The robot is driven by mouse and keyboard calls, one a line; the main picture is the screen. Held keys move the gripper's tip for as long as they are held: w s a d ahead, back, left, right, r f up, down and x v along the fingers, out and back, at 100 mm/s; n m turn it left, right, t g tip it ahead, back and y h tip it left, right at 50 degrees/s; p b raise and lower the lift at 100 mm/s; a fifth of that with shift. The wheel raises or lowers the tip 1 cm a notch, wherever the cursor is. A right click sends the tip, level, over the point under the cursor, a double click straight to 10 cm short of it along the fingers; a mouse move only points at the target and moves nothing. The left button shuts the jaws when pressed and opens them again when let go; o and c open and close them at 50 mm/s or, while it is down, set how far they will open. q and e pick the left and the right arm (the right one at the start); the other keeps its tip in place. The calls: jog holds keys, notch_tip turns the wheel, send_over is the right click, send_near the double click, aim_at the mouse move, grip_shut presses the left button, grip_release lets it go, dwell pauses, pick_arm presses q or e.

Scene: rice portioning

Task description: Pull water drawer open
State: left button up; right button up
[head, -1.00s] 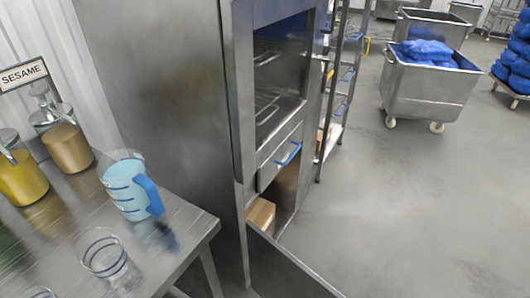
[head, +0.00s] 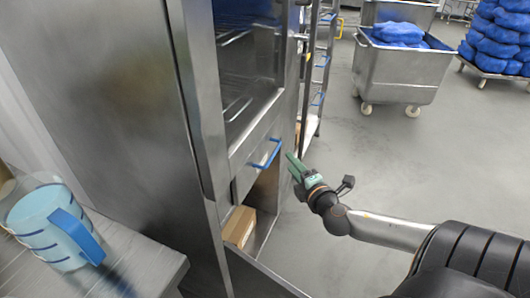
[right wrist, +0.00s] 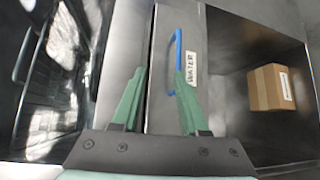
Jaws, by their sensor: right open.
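The water drawer (head: 243,181) is a steel drawer front low in the tall steel cabinet, and it looks shut. Its blue bar handle (head: 266,154) faces the room. In the right wrist view the drawer carries a WATER label (right wrist: 191,68), and the blue handle (right wrist: 172,48) runs lengthwise up the picture. My right gripper (head: 289,160) is open and empty, just right of the handle with a small gap. In the right wrist view its green fingers (right wrist: 158,75) are spread, with the handle's lower end between them, close to the right finger. My left gripper is out of view.
A cardboard box (head: 239,226) sits in the open compartment under the drawer. A cabinet door (head: 262,277) stands open below. A blue-handled jug (head: 52,228) is on the steel table at left. A ladder-like rack (head: 318,75) stands beyond.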

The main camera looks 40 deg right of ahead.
aim_at(274, 152)
pick_arm(q)
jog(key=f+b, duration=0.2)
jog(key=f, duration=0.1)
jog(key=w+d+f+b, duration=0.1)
jog(key=b, duration=0.1)
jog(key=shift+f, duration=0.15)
pick_arm(e)
jog(key=w+d+f, duration=0.1)
jog(key=w+f, duration=0.1)
jog(key=w, duration=0.2)
jog(key=w+d+f, duration=0.1)
jog(key=w+f, duration=0.1)
jog(key=w, duration=0.2)
jog(key=w+d+f, duration=0.2)
jog(key=w, duration=0.2)
jog(key=shift+w, duration=0.2)
grip_shut()
dwell(1.0)
